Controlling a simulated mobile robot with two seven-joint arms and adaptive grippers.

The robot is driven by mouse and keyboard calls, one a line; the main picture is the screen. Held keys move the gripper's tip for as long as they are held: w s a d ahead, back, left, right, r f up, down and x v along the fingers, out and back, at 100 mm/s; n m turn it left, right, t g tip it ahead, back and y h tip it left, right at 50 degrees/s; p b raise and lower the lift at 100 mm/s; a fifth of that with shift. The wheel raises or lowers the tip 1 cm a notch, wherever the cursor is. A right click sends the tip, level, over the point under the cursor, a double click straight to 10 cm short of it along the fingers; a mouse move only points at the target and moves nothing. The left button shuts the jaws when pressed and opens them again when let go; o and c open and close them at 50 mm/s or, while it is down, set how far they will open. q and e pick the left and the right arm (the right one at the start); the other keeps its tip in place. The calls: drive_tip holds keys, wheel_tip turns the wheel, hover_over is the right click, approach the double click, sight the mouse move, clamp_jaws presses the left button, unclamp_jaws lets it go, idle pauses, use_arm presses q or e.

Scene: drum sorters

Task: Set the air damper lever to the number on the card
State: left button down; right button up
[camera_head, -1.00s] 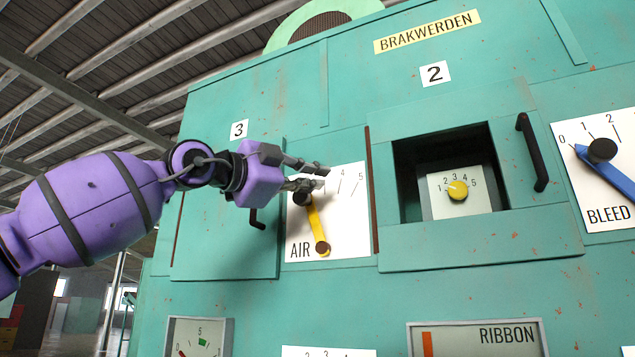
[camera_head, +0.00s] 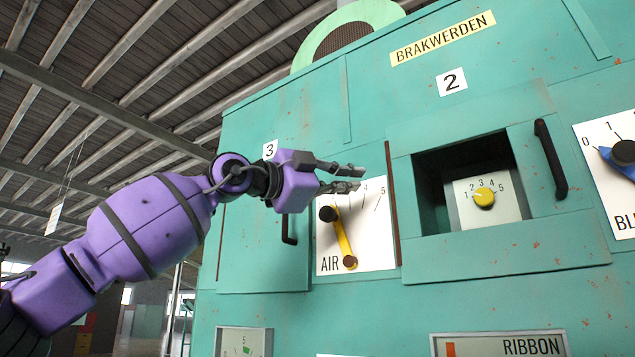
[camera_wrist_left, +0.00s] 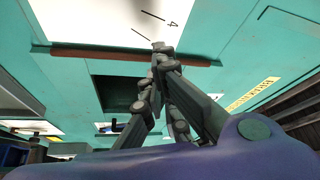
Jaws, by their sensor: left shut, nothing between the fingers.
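The air damper lever (camera_head: 341,240) is a yellow bar with a black knob, on a white plate (camera_head: 382,235) marked AIR. It leans up and left from its lower pivot, toward the low end of the scale. The 4 and 5 show; the lower numbers are hidden behind my fingers. My left gripper (camera_head: 357,179) is shut and empty, above and right of the knob and apart from it in the picture. In the left wrist view its fingertips (camera_wrist_left: 158,48) meet in front of the plate, near the 4. White labels 3 (camera_head: 270,149) and 2 (camera_head: 452,81) are on the machine; I cannot tell whether either is the card.
A teal door with a black handle (camera_head: 289,229) is left of the plate. To the right are an open recess with a yellow dial (camera_head: 484,197), a black handle (camera_head: 551,159) and a blue BLEED lever (camera_head: 620,160). Gauges sit below.

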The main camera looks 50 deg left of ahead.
use_arm(q)
drive_tip(key=a+b+v, duration=0.1)
drive_tip(key=b+v, duration=0.4)
drive_tip(key=v, duration=0.4)
drive_tip(key=shift+f, duration=0.4)
use_arm(e)
drive_tip(key=f, duration=0.1)
drive_tip(key=a+f, duration=0.1)
drive_tip(key=f, duration=0.1)
drive_tip(key=s+f, duration=0.1)
drive_tip(key=f, duration=0.1)
drive_tip(key=shift+a, duration=0.3)
use_arm(q)
drive_tip(key=shift+w+d, duration=0.1)
